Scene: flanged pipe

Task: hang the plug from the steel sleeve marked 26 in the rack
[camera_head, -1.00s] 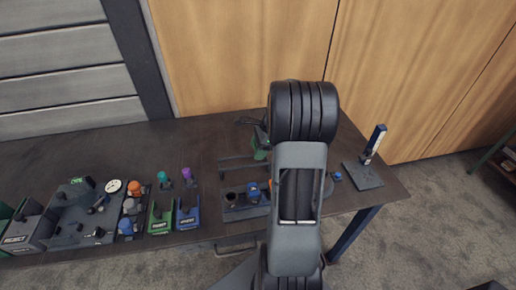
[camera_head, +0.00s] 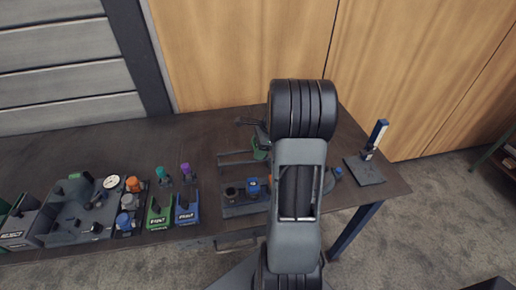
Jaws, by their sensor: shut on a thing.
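My arm stands in the middle of the view and covers the right part of the rack. The grey rack (camera_head: 240,211) lies on the table just left of the arm. A dark round sleeve (camera_head: 231,192) and a blue-topped piece (camera_head: 253,186) sit in it. No mark 26 can be read, and I cannot tell which sleeve carries it. The plug cannot be made out.
Green (camera_head: 158,216) and blue (camera_head: 187,212) bins stand left of the rack, with teal (camera_head: 161,173) and purple (camera_head: 186,169) pieces behind. A grey gauge station (camera_head: 75,218) is farther left. A blue-white upright stand (camera_head: 376,135) is at the right table end.

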